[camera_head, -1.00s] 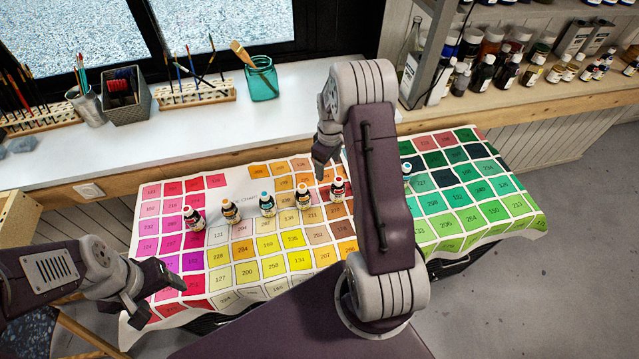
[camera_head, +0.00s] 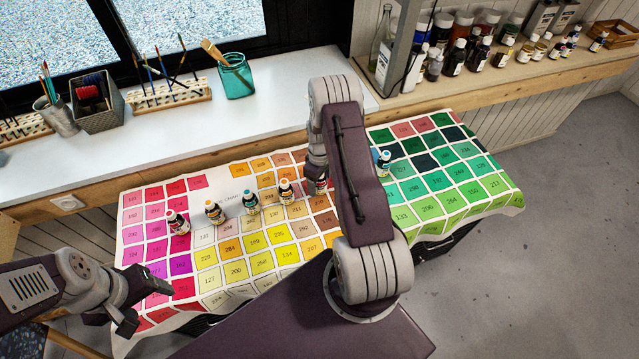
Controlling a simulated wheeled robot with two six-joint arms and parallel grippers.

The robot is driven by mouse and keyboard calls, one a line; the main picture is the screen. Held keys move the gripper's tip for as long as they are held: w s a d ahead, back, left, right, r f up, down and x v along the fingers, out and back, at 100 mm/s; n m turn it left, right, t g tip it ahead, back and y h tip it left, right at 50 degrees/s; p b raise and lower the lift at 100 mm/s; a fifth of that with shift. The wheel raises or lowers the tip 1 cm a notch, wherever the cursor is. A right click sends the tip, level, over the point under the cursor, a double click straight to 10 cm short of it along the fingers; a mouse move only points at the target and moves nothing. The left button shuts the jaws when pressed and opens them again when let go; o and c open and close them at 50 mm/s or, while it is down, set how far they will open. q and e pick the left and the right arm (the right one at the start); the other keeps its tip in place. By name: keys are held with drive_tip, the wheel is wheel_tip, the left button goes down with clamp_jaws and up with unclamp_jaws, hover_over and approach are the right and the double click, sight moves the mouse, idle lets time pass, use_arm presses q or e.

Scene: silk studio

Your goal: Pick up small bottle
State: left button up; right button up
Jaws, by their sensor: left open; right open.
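Several small dark bottles stand upright in a row on the colour chart cloth (camera_head: 262,262). From the left they are a red-labelled bottle (camera_head: 178,223), an orange-labelled bottle (camera_head: 214,212), a teal-capped bottle (camera_head: 250,203) and another orange-capped bottle (camera_head: 286,191). A blue-capped bottle (camera_head: 382,164) stands further right, beside my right arm. My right gripper (camera_head: 317,178) points down over a red-labelled bottle in the row, which is mostly hidden by it. The jaws are open; whether they touch the bottle I cannot tell. My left gripper (camera_head: 148,303) is open and empty above the cloth's left front corner.
A white counter (camera_head: 180,135) behind the table holds brush racks (camera_head: 168,95), a grey basket (camera_head: 97,102) and a teal jar (camera_head: 236,77). A shelf with many bottles (camera_head: 455,60) is at the back right.

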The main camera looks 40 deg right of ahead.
wheel_tip(320, 180, down, 2)
drive_tip(key=shift+d+f, duration=0.15)
drive_tip(key=c, duration=1.5)
